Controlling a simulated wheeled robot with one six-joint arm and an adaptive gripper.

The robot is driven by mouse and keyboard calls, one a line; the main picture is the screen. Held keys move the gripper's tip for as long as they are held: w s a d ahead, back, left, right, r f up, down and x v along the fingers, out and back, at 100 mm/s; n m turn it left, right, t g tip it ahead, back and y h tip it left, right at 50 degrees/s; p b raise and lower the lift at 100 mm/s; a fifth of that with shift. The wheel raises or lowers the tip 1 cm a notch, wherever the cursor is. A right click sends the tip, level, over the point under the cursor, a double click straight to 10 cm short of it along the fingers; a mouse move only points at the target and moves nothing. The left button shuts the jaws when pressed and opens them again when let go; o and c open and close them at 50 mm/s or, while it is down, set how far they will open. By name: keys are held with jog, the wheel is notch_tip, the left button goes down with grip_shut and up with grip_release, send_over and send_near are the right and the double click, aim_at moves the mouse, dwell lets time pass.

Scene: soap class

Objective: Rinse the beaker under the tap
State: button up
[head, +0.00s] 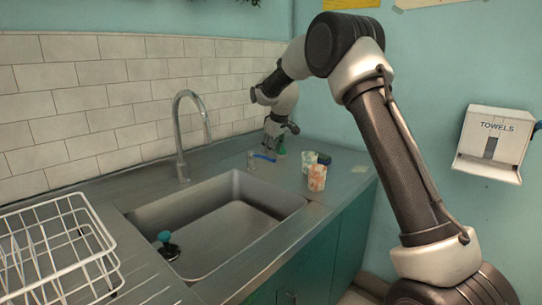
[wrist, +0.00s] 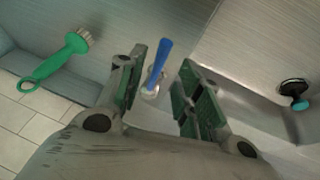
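A blue tap lever (head: 264,157) on a small metal base sits on the counter at the sink's back right. My gripper (head: 282,136) is above the counter near it. In the wrist view the blue lever (wrist: 160,62) shows between the spread, empty fingers of my gripper (wrist: 160,88); contact cannot be told.
A green brush (wrist: 66,60) lies beyond the left finger. A teal-topped dark object (head: 168,247) is in the sink. A white wire rack (head: 62,250) stands at left. A dark blue and green item (head: 324,158) is by the cups. A towel dispenser (head: 493,140) hangs at right.

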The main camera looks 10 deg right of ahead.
jog(key=x, duration=0.4)
jog(key=shift+f, duration=0.2)
grip_shut()
